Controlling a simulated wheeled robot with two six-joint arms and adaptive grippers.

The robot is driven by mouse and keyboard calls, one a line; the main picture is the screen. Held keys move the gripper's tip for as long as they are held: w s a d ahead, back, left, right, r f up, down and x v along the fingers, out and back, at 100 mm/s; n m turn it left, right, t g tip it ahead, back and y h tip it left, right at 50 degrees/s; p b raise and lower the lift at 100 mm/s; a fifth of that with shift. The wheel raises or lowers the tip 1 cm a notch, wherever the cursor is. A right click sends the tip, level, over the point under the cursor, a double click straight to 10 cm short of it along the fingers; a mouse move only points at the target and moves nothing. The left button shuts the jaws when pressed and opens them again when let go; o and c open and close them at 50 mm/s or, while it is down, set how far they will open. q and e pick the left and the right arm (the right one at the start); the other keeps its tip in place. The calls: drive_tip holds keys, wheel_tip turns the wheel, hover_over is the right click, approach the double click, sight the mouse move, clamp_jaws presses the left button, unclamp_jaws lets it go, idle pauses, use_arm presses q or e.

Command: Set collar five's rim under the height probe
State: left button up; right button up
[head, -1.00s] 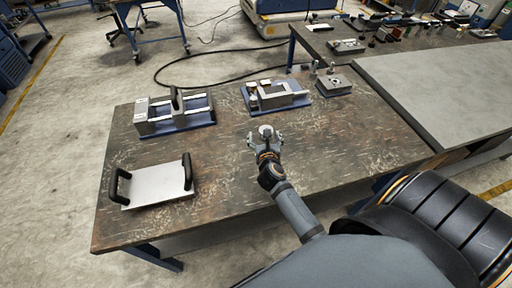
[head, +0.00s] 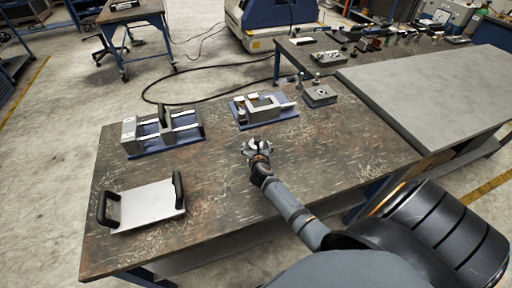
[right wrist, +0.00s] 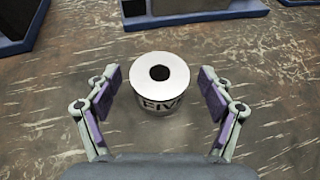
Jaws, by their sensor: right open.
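Collar five is a short white ring with a dark hole and "FIVE" on its side. In the right wrist view the collar (right wrist: 159,82) stands upright on the worn table, between the spread fingers of my right gripper (right wrist: 160,92), with a gap on each side. In the head view my right gripper (head: 257,146) is low over the middle of the table and partly hides the collar. The height probe cannot be told for sure; a fixture with a U-shaped grey frame (head: 265,103) stands behind the gripper. My left gripper is out of view.
A grey two-rail fixture (head: 160,131) stands at the back left, and a metal block with a round opening (head: 320,95) at the back right. A flat tray with black handles (head: 146,205) lies at the front left. The table right of my gripper is clear.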

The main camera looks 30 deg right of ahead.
drive_tip(key=shift+w+d+f, duration=0.25)
drive_tip(key=shift+w+f, duration=0.05)
drive_tip(key=shift+w, duration=0.2)
drive_tip(key=shift+s+r, duration=0.15)
drive_tip(key=c, duration=0.3)
clamp_jaws()
